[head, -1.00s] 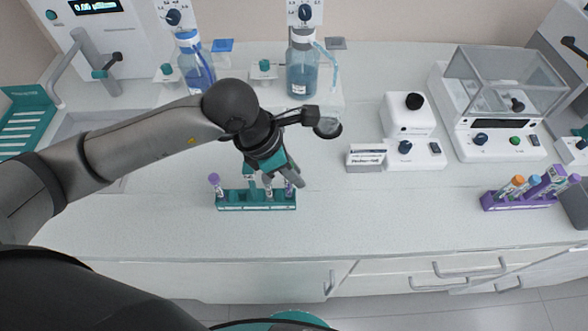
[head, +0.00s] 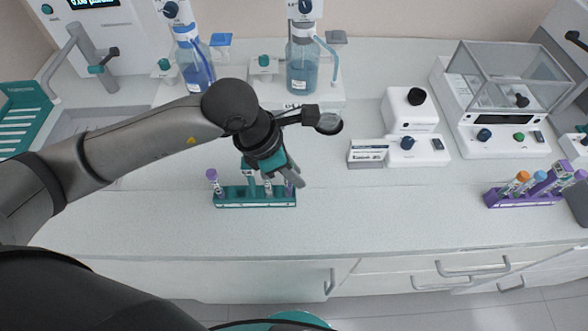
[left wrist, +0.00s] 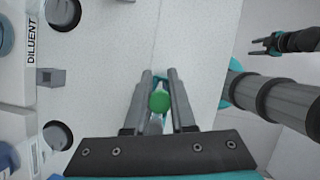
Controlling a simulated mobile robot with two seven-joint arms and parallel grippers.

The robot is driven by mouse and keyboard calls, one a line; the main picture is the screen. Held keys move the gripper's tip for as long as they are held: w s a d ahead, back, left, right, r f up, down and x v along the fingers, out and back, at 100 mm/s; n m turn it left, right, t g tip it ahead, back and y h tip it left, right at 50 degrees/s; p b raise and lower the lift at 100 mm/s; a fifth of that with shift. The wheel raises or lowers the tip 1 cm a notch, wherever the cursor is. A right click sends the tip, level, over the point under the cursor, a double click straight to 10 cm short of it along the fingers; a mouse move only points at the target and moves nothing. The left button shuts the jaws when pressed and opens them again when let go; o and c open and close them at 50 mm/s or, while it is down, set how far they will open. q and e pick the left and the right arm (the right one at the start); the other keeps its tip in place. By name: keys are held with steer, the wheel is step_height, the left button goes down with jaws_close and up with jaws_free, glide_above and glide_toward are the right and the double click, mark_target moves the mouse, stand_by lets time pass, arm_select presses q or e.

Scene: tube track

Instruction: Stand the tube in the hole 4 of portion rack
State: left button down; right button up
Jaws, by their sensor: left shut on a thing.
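My left gripper (head: 274,178) reaches down over a teal rack (head: 228,204) on the front of the bench. In the left wrist view my left gripper (left wrist: 159,104) is shut on a tube with a green cap (left wrist: 159,101), seen from above between the fingers. The tube's lower end is hidden, so I cannot tell whether it is in a hole. A purple-capped tube (head: 212,175) stands at the rack's left end, and other tubes stand near the fingers. The hole numbers are not readable. My right gripper (left wrist: 264,43) shows small in the left wrist view, fingers apart.
A purple rack (head: 523,202) with several capped tubes stands at the right. Two bottle dispensers (head: 303,66) stand at the back. A small device (head: 417,150) and a clear-covered balance (head: 500,140) stand right of centre. The bench between the two racks is clear.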

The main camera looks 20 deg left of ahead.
arm_select(q)
steer(key=shift+f+b, duration=0.3)
steer(key=shift+f, duration=0.05)
steer(key=c, duration=0.7)
jaws_free()
steer(key=v, duration=1.5)
steer(key=shift+r, duration=0.2)
